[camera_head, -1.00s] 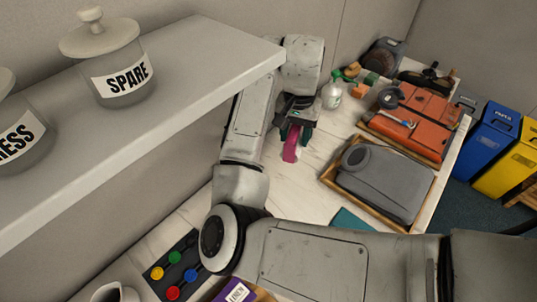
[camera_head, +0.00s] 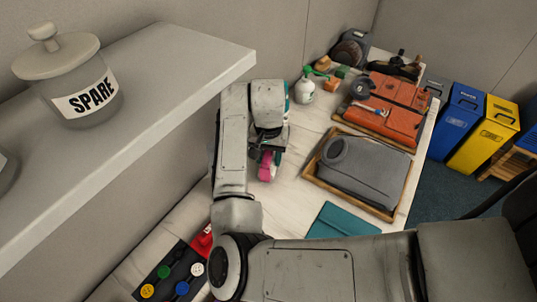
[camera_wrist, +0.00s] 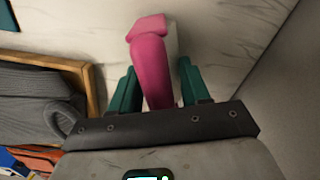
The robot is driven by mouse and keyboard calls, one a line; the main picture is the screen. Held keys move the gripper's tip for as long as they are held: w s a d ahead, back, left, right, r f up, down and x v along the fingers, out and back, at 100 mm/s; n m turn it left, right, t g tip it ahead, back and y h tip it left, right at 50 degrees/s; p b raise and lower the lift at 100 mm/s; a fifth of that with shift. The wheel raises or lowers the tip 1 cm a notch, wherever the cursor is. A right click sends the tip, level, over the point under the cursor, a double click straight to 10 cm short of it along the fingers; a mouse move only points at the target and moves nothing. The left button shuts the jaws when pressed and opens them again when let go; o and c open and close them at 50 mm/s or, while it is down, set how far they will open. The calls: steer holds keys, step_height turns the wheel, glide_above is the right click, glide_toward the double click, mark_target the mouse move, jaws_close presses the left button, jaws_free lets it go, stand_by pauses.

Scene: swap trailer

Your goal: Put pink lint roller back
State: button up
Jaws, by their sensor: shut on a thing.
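The pink lint roller (camera_head: 267,166) is held in my gripper (camera_head: 268,152) above the white worktop in the head view. In the wrist view the pink lint roller (camera_wrist: 150,58) stands between the two green fingers of my gripper (camera_wrist: 156,82), its pink end pointing away from the palm. The fingers are shut on it. A pale part shows behind it in the wrist view. The gap between the roller and the worktop is hard to judge.
A wooden tray with a grey folded garment (camera_head: 360,172) and an orange bag (camera_head: 390,105) lie to the right. A shelf with a SPARE jar (camera_head: 82,80) overhangs at left. A teal item (camera_head: 343,221) lies in front. Bare worktop (camera_head: 290,190) surrounds the roller.

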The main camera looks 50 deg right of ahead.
steer(key=shift+f, duration=0.1)
steer(key=o, duration=1)
step_height(320, 180, up, 12)
steer(key=shift+r, duration=0.15)
